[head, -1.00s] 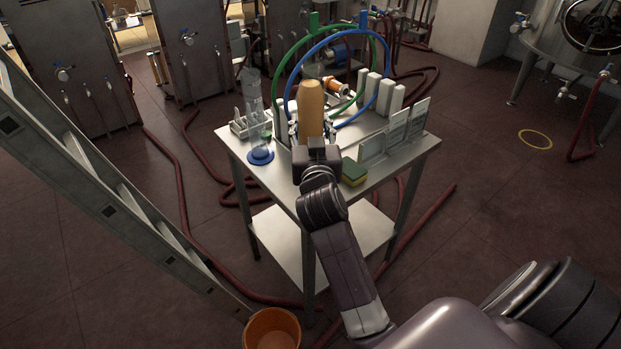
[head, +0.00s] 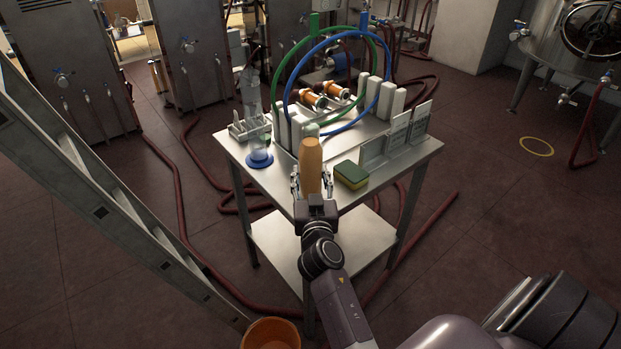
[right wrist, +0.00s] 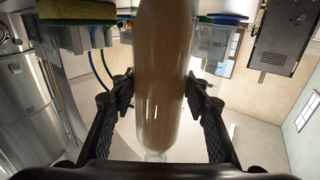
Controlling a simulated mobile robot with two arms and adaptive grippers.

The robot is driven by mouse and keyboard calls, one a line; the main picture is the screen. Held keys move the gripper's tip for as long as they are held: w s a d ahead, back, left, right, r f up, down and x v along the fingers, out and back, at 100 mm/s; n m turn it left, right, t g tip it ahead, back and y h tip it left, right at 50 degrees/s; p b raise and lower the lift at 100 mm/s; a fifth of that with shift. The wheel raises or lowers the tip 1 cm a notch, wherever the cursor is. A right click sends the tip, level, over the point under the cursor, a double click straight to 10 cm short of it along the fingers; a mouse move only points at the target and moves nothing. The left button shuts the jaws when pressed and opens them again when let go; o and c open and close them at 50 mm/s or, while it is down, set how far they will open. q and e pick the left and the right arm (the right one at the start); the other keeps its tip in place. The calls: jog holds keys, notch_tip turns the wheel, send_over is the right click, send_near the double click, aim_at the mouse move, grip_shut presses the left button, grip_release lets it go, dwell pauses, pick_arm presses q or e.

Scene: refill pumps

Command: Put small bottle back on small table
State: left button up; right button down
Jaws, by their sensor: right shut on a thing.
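The small bottle (head: 311,154), tan-orange and upright, is held in my right gripper (head: 311,172) near the front corner of the small metal table (head: 338,203). In the right wrist view the bottle (right wrist: 163,85) stands between the two black fingers (right wrist: 160,90), which press on its sides. In the head view I cannot tell whether its base touches the tabletop; the gripper hides it. My left gripper is out of view.
A green and yellow sponge (head: 351,175) lies just right of the bottle. White upright holders (head: 388,98), blue and green hoops, orange fittings (head: 312,97) and a blue-based clear cup (head: 259,157) fill the table. A ladder (head: 100,200) stands left; an orange bucket (head: 270,334) is at the bottom.

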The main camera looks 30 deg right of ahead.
jog(key=shift+r, duration=0.1)
jog(key=c, duration=1.5)
grip_release()
jog(key=shift+f, duration=0.2)
jog(key=o, duration=0.4)
jog(key=shift+r, duration=0.1)
